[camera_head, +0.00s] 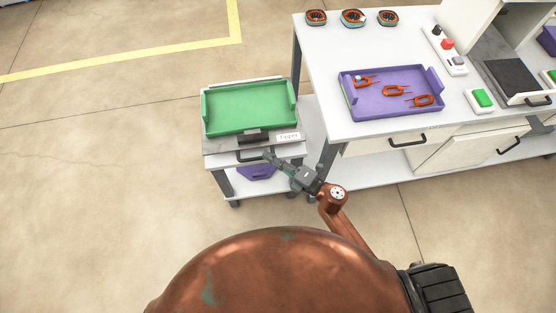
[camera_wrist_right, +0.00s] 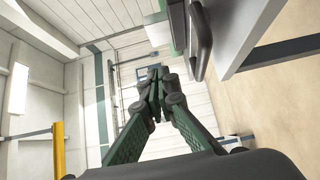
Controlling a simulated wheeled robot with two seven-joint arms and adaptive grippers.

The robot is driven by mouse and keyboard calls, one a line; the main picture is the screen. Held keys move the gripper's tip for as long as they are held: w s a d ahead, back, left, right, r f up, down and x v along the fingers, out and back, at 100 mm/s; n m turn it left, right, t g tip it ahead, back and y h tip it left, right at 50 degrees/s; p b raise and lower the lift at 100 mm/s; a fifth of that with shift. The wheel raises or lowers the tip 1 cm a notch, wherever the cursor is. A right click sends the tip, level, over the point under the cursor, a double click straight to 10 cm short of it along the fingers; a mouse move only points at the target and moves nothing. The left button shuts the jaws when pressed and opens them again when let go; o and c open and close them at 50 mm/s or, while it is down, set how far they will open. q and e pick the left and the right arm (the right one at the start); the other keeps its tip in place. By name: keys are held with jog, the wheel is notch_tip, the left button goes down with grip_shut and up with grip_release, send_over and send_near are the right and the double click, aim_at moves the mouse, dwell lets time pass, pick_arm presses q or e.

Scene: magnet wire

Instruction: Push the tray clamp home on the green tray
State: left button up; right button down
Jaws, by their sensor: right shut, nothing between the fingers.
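The green tray (camera_head: 248,106) lies flat and empty on top of the small grey-topped cart. A dark block, which looks like the tray clamp (camera_head: 253,136), sits at the middle of the tray's front edge. I cannot tell how far in it is. My right gripper (camera_head: 268,154) is shut and empty, just in front of the cart's front edge, below and slightly right of the clamp. In the wrist view its fingertips (camera_wrist_right: 156,76) are together with nothing between them. My left gripper is not in view.
A dark drawer handle (camera_head: 247,157) is on the cart's front close to my fingers; it also shows in the wrist view (camera_wrist_right: 202,42). A label (camera_head: 288,137) is right of the clamp. The white workbench (camera_head: 335,131) with a purple tray (camera_head: 370,108) stands to the right. Floor at left is clear.

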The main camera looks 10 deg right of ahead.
aim_at(250, 135)
jog(key=x, duration=0.3)
jog(key=shift+w+a, duration=0.3)
jog(key=w, duration=0.1)
jog(key=w+b, duration=0.1)
jog(key=w, duration=0.1)
jog(key=shift+w+a+f, duration=0.15)
jog(key=shift+w+a, duration=0.05)
jog(key=shift+w, duration=0.5)
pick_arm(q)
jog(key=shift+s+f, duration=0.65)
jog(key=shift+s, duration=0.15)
